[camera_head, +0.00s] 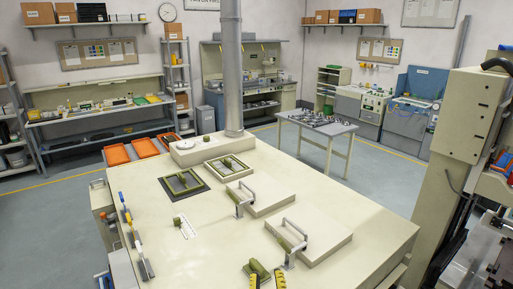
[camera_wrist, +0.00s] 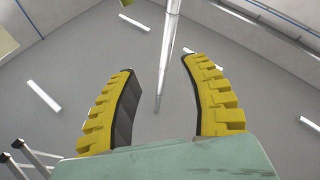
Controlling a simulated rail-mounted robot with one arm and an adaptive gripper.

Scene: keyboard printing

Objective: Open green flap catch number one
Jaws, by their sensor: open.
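Two raised cream flaps (camera_head: 270,196) and (camera_head: 318,236) lie on the cream machine top, each with a grey bar handle. A green catch (camera_head: 235,196) sits by the farther flap's handle and another green catch (camera_head: 284,243) by the nearer one. A third green cylinder (camera_head: 258,268) lies near the front. I cannot read which is number one.
A grey column (camera_head: 231,70) rises from the machine's back. Green frames (camera_head: 184,183) and a tool row (camera_head: 135,236) lie on the machine top (camera_head: 225,260). Orange trays (camera_head: 145,147) stand beyond its left back edge. A cream cabinet (camera_head: 470,115) stands at right.

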